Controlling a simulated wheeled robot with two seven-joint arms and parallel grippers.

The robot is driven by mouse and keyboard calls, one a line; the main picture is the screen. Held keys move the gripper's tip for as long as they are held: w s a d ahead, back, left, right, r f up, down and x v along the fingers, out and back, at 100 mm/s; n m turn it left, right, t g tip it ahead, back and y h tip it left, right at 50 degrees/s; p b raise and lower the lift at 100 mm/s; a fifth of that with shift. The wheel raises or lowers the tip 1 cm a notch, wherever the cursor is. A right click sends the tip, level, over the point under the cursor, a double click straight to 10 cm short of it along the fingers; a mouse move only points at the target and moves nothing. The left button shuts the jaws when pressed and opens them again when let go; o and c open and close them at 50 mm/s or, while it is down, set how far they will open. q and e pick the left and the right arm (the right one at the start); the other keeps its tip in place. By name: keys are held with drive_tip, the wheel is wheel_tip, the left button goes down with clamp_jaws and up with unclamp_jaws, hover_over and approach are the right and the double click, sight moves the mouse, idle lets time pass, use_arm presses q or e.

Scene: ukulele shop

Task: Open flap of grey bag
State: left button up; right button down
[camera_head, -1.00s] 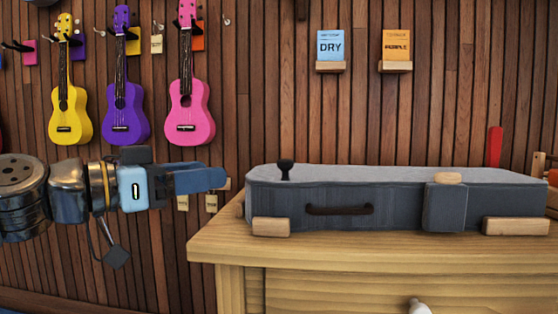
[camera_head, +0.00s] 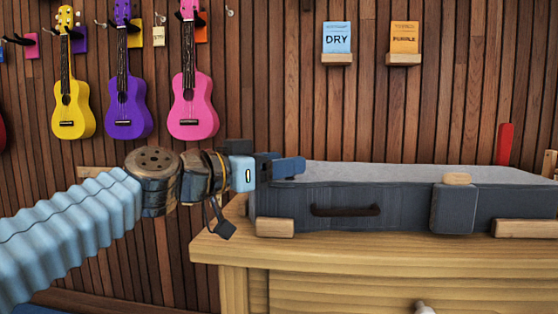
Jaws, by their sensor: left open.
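The grey bag (camera_head: 402,200) lies flat on the wooden counter, long side toward me, with a dark handle (camera_head: 345,210) on its front. Its lighter grey top (camera_head: 390,173) looks flat and closed. A dark grey pocket or strap (camera_head: 453,208) with a wooden piece on top sits on the front, right of the middle. My left gripper (camera_head: 290,167) reaches in from the left at the bag's top left corner. It is open and hides the dark knob there. Whether it touches the bag I cannot tell. My right gripper is not in view.
The wooden counter (camera_head: 300,255) has a left edge below my left arm. Wooden blocks (camera_head: 275,227) stand against the bag's front. Yellow, purple and pink ukuleles (camera_head: 193,100) hang on the plank wall. Two cards, one reading DRY (camera_head: 337,38), stand on wall ledges above the bag.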

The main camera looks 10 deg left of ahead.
use_arm(q)
clamp_jaws()
idle(0.4)
drive_tip(key=shift+r, duration=0.1)
drive_tip(key=shift+n+g+y, duration=0.7)
drive_tip(key=shift+n, duration=0.2)
drive_tip(key=r+p, duration=0.2)
drive_tip(key=p, duration=0.2)
drive_tip(key=w+r+p, duration=0.1)
drive_tip(key=r+p, duration=0.1)
drive_tip(key=p, duration=0.2)
drive_tip(key=r+p, duration=0.2)
drive_tip(key=p, duration=0.2)
drive_tip(key=shift+w+r, duration=0.3)
drive_tip(key=w+r+n+g+p, duration=0.1)
drive_tip(key=w+r+p, duration=0.3)
drive_tip(key=r+p, duration=0.2)
drive_tip(key=shift+w+y+p, duration=0.3)
drive_tip(key=shift+w+p, duration=0.1)
drive_tip(key=shift+p, duration=0.5)
